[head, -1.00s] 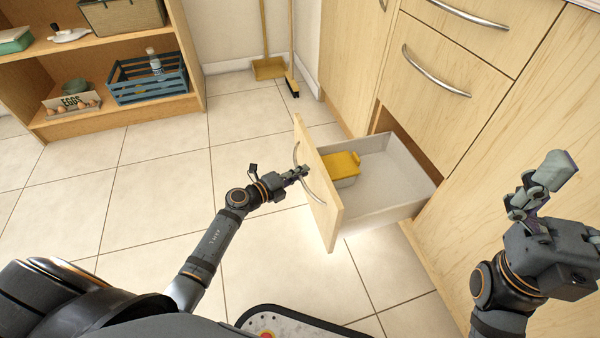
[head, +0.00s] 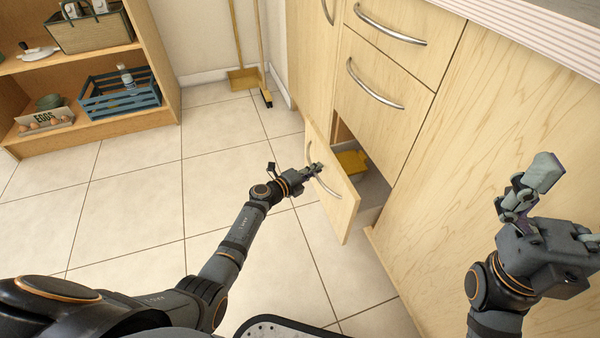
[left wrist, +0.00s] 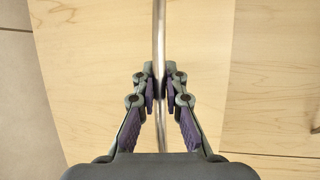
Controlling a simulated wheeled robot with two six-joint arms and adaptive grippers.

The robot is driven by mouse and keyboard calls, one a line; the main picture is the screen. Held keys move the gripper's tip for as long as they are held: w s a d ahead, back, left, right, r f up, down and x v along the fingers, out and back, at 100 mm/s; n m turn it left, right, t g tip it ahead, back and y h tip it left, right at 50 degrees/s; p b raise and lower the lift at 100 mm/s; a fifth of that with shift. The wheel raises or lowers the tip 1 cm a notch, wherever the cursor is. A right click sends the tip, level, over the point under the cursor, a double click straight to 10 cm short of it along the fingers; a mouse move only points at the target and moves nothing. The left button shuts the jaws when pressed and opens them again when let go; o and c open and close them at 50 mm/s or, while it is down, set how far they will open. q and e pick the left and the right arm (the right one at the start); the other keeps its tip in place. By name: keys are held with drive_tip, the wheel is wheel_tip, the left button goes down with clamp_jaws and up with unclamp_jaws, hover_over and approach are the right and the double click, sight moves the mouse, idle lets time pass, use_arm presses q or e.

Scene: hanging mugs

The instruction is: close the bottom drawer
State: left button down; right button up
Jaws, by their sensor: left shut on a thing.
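The bottom drawer (head: 335,200) of the light wood cabinet is partly open, with a gap behind its front. A yellow box (head: 351,162) sits inside it; much of the inside is hidden by the front. My left gripper (head: 314,170) is shut on the drawer's curved metal handle (head: 325,187). In the left wrist view the two fingers (left wrist: 163,88) press the handle bar (left wrist: 160,30) from both sides, in front of the wooden face. My right gripper (head: 520,195) is raised at the right, away from the drawer; its fingers look closed together, but the angle makes this unclear.
Two closed drawers (head: 385,70) with metal handles are above the bottom drawer. A shelf (head: 110,120) with a blue crate (head: 120,95) and eggs stands at the far left. A broom and dustpan (head: 243,78) lean at the back wall. The tiled floor is clear.

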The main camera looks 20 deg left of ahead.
sight(329, 171)
use_arm(q)
drive_tip(key=w+d+b, duration=0.2)
drive_tip(key=w+d, duration=0.4)
drive_tip(key=d, duration=0.3)
drive_tip(key=shift+w+d, duration=0.15)
drive_tip(key=shift+d, duration=0.05)
drive_tip(key=c, duration=1.7)
unclamp_jaws()
drive_tip(key=v, duration=1.2)
drive_tip(key=shift+a+f, duration=0.1)
